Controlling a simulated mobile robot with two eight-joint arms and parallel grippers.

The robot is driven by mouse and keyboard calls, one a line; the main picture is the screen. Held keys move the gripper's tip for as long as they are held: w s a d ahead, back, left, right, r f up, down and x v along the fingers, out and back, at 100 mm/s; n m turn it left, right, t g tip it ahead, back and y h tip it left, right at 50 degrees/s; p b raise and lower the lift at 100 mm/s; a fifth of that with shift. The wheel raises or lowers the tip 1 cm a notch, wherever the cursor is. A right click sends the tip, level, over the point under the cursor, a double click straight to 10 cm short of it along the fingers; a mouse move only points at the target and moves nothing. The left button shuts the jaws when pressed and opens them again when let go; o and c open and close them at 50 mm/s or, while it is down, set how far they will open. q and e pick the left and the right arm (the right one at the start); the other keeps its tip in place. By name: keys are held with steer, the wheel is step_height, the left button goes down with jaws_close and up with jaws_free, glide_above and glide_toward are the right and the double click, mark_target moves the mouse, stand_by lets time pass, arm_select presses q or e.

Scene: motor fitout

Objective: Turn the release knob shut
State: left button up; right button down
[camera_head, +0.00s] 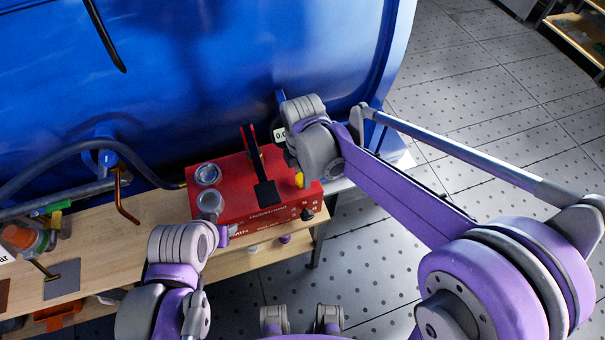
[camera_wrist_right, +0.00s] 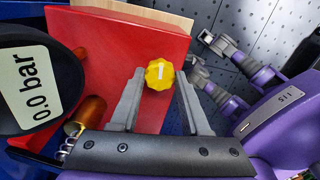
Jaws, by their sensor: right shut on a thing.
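The yellow release knob (camera_wrist_right: 159,74), with a white mark on its face, sits on the red pump box (camera_wrist_right: 110,40). In the right wrist view my right gripper (camera_wrist_right: 160,78) has one finger on each side of the knob and is shut on it. In the head view a small part of the yellow knob (camera_head: 299,180) shows beside the right wrist, which hides the fingertips. The black gauge (camera_wrist_right: 33,85) reads 0.0 bar. My left arm (camera_head: 182,243) is in front of the box's left end; its fingers cannot be made out.
The red box (camera_head: 235,208) stands at the right end of a wooden bench (camera_head: 140,222), with a black lever (camera_head: 266,192) rising from it. A large blue tank (camera_head: 220,60) is behind. Hoses and small parts lie at the left.

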steer(key=m, duration=0.4)
steer(key=shift+m+b, duration=0.3)
steer(key=shift+b, duration=0.1)
steer(key=m, duration=0.5)
steer(key=shift+b, duration=0.3)
steer(key=m, duration=0.9)
steer(key=shift+m+b, duration=0.3)
steer(key=shift+c, duration=1.9)
jaws_free()
steer(key=shift+r, duration=0.15)
